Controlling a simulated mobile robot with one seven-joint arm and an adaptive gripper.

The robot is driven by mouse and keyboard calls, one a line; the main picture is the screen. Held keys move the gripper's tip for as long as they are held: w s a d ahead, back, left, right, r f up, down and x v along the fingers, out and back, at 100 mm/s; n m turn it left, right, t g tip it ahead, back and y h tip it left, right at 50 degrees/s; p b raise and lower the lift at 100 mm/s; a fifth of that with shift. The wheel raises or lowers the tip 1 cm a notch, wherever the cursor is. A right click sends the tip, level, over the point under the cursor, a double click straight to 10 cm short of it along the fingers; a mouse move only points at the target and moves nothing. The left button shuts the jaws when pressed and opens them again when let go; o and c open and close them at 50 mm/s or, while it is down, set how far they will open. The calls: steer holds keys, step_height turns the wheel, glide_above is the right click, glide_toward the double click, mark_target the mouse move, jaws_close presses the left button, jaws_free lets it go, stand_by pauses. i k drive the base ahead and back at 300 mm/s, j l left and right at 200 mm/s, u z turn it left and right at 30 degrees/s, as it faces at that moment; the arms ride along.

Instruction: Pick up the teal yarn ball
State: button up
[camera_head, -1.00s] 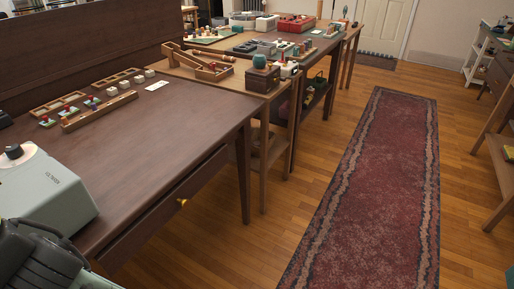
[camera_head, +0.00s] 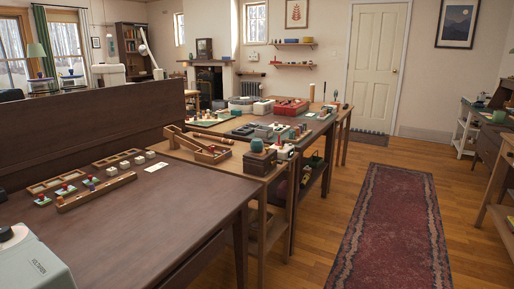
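A small teal ball (camera_head: 257,145), which looks like the yarn ball, sits on top of a dark wooden box (camera_head: 259,162). The box stands near the right end of a lighter wooden table (camera_head: 232,165), beyond the near dark desk. The ball is small in the picture, so its yarn texture cannot be made out. My gripper is not in view.
The near dark desk (camera_head: 150,220) carries wooden trays with small pieces and a grey-green machine (camera_head: 40,268), cut off at the left edge. A white-and-red object (camera_head: 285,151) is beside the box. A red rug (camera_head: 390,235) covers open floor to the right.

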mark_target(256, 146)
steer(key=i+l+u, duration=0.25)
steer(key=i+l, duration=1.55)
steer(key=l, duration=0.1)
